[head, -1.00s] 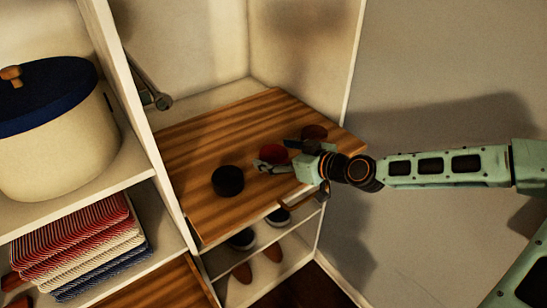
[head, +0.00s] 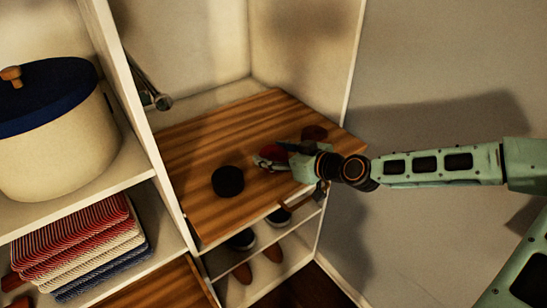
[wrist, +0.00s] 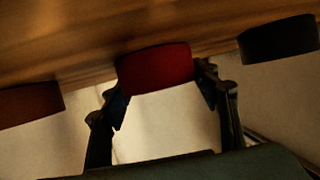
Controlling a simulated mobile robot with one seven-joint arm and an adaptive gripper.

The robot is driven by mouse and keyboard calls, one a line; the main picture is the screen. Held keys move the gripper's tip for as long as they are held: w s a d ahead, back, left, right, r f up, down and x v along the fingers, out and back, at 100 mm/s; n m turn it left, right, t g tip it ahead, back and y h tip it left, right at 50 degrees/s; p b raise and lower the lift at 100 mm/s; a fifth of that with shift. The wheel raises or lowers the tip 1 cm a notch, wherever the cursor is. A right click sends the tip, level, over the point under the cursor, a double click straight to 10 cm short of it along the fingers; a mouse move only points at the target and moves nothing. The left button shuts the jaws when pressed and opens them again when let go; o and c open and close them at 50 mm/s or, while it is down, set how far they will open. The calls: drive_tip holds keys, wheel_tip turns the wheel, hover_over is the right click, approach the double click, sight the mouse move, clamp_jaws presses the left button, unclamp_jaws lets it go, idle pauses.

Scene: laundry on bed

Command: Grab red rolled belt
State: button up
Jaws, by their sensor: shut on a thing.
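The red rolled belt (wrist: 155,68) is between the two fingers of my gripper (wrist: 160,95) in the wrist view, with a finger against each side. In the head view the red belt (head: 271,153) shows only partly, behind my gripper (head: 274,160), over the striped wooden shelf (head: 195,150). The gripper is shut on it. I cannot tell whether the belt touches the wood or is slightly raised.
A black rolled belt (head: 228,181) lies to the left of my gripper on the shelf. A dark red-brown rolled belt (head: 314,132) lies behind it to the right. A white panel (head: 150,120) bounds the shelf on the left. Shoes (head: 243,239) stand below.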

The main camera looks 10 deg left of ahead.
drive_tip(key=shift+r, duration=0.15)
drive_tip(key=shift+r, duration=0.6)
drive_tip(key=s+d+r+b, duration=0.1)
drive_tip(key=s+r+b, duration=0.2)
drive_tip(key=s+r, duration=0.8)
drive_tip(key=shift+s+d+r, duration=0.2)
drive_tip(key=shift+s, duration=1.25)
